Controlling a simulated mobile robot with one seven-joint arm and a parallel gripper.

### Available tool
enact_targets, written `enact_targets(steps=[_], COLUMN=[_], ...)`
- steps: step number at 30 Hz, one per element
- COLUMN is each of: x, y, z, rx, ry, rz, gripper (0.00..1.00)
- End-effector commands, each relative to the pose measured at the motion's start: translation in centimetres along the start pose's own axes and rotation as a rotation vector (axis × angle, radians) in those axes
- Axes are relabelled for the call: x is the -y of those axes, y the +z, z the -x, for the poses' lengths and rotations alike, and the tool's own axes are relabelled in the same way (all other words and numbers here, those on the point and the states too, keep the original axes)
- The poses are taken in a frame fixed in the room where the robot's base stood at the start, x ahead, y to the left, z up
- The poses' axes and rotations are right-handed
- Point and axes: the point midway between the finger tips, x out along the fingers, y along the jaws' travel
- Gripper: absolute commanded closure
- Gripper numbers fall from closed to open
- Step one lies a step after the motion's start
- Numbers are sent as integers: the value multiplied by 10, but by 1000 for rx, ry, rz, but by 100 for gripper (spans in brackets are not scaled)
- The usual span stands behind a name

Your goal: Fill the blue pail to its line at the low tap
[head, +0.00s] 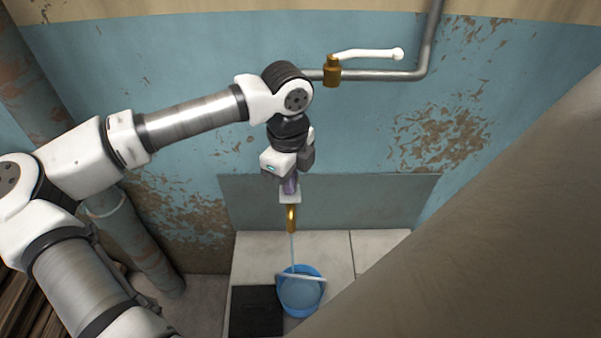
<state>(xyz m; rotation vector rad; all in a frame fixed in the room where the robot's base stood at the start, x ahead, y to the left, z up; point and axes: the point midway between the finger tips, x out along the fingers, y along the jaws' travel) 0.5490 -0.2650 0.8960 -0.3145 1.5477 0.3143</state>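The blue pail (303,309) stands on the pale floor slab below the low tap, its grey handle lying across its upper part. The low tap's brass spout (291,219) points down, and a thin stream of water (293,252) runs from it into the pail. Water (301,293) shows inside the pail; I cannot make out a fill line. My gripper (289,175) is just above the spout, at a small purple part (290,186) over a white block. Its fingers are partly hidden by the wrist, so I cannot tell whether they are closed on the purple part.
A black square (256,311) lies left of the pail. A grey pipe (378,76) runs along the wall above, with a brass valve (332,71) and white lever (368,54). A large brownish-grey surface (490,230) blocks the right side. Pale slab lies bare right of the pail.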

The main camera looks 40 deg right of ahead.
Motion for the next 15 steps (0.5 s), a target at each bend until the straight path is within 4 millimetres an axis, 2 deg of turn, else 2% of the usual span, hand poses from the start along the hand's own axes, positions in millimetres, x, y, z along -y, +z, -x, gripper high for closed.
enact_targets(steps=[9, 11, 15], x=[0, 0, 0], y=[0, 0, 0], z=[3, 11, 40], rx=[1, 2, 3], ry=[0, -1, -1], rz=[0, 1, 1], gripper=[100, 100, 100])
